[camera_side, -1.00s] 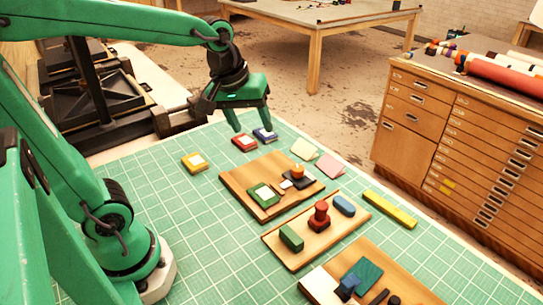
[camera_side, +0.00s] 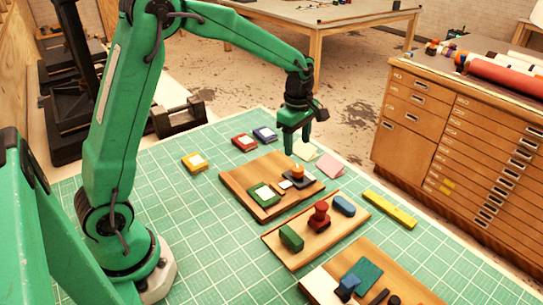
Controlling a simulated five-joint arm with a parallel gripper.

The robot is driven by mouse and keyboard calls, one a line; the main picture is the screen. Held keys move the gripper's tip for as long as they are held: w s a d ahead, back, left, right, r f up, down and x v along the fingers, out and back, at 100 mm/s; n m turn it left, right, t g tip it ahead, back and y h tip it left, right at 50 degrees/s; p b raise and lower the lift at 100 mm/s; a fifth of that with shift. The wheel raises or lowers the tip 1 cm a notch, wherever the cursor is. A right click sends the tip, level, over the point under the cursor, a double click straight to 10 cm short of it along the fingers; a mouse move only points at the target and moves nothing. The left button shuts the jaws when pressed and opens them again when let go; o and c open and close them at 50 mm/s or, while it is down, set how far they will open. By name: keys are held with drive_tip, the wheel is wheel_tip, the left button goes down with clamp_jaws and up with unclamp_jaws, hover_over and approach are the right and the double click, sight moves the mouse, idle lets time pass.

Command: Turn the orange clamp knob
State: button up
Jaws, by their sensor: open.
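The orange clamp knob (camera_side: 297,170) is a small round knob on a dark clamp (camera_side: 304,182) at the right part of the farthest wooden board (camera_side: 240,181). My gripper (camera_side: 296,151) points down just above and behind the knob, with its fingers apart and nothing between them. In this view the fingertips look close to the knob. I cannot tell the exact height gap between them.
A green block (camera_side: 263,195) shares the board. Coloured pads and a yellow bar (camera_side: 389,209) lie on the green mat (camera_side: 200,240).

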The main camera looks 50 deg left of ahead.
sight(298, 168)
drive_tip(key=shift+w+f+n, duration=0.4)
drive_tip(key=shift+f, duration=0.2)
drive_tip(key=shift+f, duration=0.1)
drive_tip(key=shift+a+f, duration=0.1)
drive_tip(key=shift+f, duration=3.7)
drive_tip(key=c, duration=1)
